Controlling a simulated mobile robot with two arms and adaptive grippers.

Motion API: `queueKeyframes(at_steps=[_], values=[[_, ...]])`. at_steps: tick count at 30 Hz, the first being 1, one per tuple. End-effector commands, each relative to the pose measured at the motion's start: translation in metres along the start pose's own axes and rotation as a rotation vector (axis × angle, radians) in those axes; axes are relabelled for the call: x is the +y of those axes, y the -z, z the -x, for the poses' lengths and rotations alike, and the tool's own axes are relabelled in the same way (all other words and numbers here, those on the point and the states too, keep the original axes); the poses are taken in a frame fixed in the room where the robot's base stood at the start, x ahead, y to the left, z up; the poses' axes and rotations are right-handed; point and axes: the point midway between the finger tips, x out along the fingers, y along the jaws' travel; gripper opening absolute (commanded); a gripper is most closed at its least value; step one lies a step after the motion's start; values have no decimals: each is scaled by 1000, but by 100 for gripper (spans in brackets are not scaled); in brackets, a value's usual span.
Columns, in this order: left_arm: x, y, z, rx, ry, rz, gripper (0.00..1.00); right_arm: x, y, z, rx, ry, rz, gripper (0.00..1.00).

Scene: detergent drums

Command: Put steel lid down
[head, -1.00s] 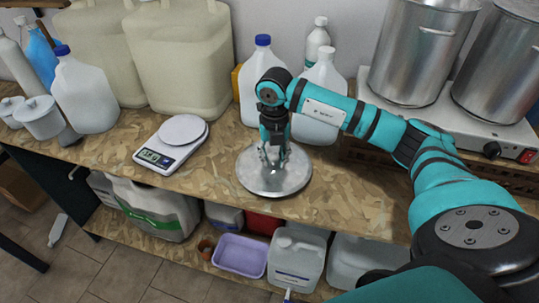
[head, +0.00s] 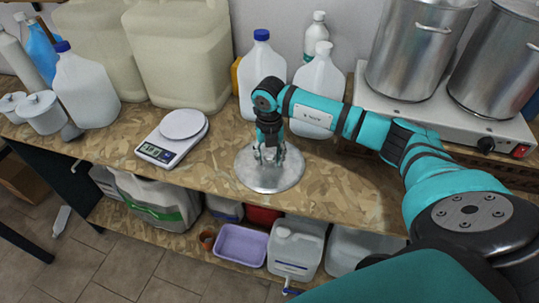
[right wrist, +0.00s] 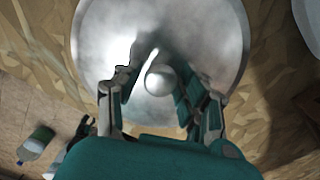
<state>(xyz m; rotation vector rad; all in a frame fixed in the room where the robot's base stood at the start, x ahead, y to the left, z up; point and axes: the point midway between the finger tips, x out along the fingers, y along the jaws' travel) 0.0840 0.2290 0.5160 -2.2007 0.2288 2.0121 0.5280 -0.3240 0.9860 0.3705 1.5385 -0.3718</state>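The round steel lid (head: 262,182) lies flat on the wooden worktop, near its front edge. It also fills the upper middle of the right wrist view (right wrist: 105,35), with its round knob (right wrist: 160,80) at the centre. My right gripper (head: 268,154) points down over the lid's middle. In the right wrist view its fingers (right wrist: 160,86) are spread on either side of the knob, with a gap visible on the left side; contact on the right side is hard to tell.
A digital scale (head: 172,152) stands left of the lid. White jugs (head: 318,85) stand behind it. A hot plate (head: 420,112) with two steel pots (head: 415,55) is at the right. The shelf below holds a purple tub (head: 240,262). Worktop between scale and lid is clear.

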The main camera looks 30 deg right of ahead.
Motion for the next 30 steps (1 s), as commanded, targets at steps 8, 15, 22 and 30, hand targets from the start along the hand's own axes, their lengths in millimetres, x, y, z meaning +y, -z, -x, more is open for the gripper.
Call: queueKeyframes(at_steps=[8, 15, 22, 30], values=[[-6, -1, 0, -2, 7, -2, 40, 0, 0, 1, 0, 0, 0, 51], [-6, -1, -4, -1, 8, -1, 40, 0, -2, 18, -5, -2, 0, 51], [-7, -2, -18, 0, 9, 0, 40, 0, -1, 67, -6, -3, 1, 51], [-7, -2, -27, 1, 9, 1, 40, 0, -1, 112, -3, -2, 0, 51]])
